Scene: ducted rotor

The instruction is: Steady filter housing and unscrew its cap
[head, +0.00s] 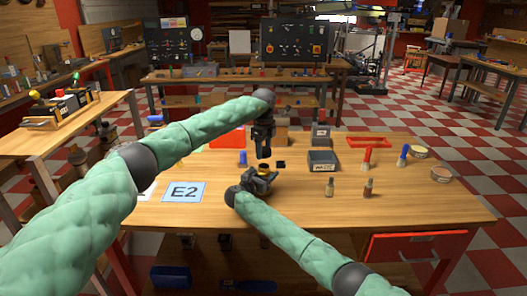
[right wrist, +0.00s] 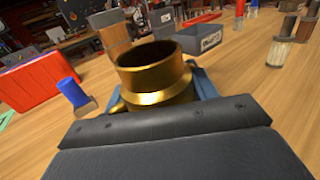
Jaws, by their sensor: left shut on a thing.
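The brass filter housing (right wrist: 155,80) stands upright in the right wrist view, its round top open with no cap on it. A blue-grey part shows behind it. In the head view the housing (head: 264,171) is small and partly hidden by my right gripper (head: 256,180), which is low at the table beside it.
A grey bin (head: 322,161) stands right of the housing, with two small bottles (head: 329,188) (head: 368,187) in front. An E2 sheet (head: 184,191) lies left. The front right table is clear.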

